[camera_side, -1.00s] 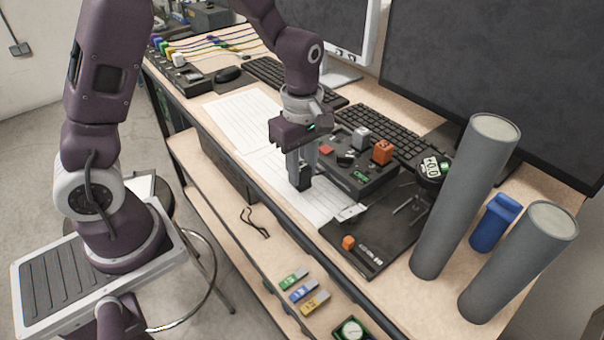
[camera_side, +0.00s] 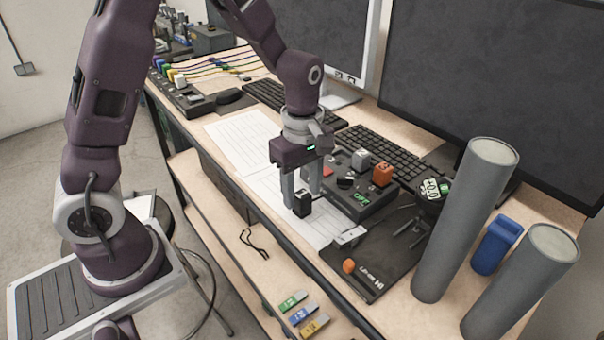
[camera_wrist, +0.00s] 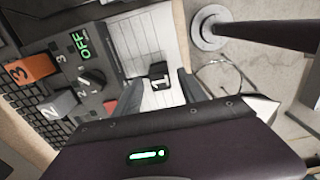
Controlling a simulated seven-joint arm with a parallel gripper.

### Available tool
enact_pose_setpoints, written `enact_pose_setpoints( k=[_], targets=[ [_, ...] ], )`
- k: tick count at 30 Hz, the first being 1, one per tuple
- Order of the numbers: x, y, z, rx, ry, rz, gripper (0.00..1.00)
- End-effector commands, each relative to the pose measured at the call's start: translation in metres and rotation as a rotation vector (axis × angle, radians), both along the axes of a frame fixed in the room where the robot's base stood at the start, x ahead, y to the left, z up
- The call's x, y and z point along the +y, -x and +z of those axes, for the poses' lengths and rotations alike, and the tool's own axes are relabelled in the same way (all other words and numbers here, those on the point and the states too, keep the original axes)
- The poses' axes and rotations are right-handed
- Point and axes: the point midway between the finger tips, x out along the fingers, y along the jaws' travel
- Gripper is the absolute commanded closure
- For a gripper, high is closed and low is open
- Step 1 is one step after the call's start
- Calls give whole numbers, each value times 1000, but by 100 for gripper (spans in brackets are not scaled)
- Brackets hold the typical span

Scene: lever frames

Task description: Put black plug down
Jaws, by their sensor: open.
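The black plug (camera_side: 303,204) stands on the white paper sheet (camera_side: 268,194) near the front edge of the desk. In the wrist view the black plug (camera_wrist: 159,76) shows a white "1" on its face and lies between the finger ends. My gripper (camera_side: 302,200) is open, with its fingers pointing down on either side of the plug. In the wrist view my gripper (camera_wrist: 160,88) shows a gap between the fingers and the plug. Whether the plug's underside rests fully flat is hard to tell.
Right beside my gripper is a black switch box (camera_side: 362,194) with an orange block (camera_side: 382,173) and a grey block (camera_side: 360,159) on it. Grey cylinders (camera_side: 465,220) stand farther right.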

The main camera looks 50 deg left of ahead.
Motion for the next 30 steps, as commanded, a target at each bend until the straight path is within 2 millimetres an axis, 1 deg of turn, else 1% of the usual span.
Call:
enact_pose_setpoints(
  k=[1,3,6,9,12,17,19,20,22,23,24,25,26,27,30],
  targets=[
    [0,-2,14,-9,0,-1,51],
    [-1,-2,34,-10,1,-1,51],
    [0,-2,62,-9,1,-1,51],
    [-1,-1,83,-5,1,0,51],
    [0,0,97,-3,1,0,51],
    [0,1,104,-1,0,0,51],
    [0,5,110,-16,7,-39,51],
    [-1,10,116,-31,13,-82,51],
    [-1,31,137,-94,24,-254,51],
    [-2,44,147,-130,22,-356,51],
    [-3,63,159,-181,9,-505,51],
    [-3,78,166,-218,-8,-624,51],
    [-4,93,172,-254,-33,-738,51],
    [-4,112,177,-298,-77,-891,51],
    [-5,152,179,-366,-213,-1220,51]
  ],
)
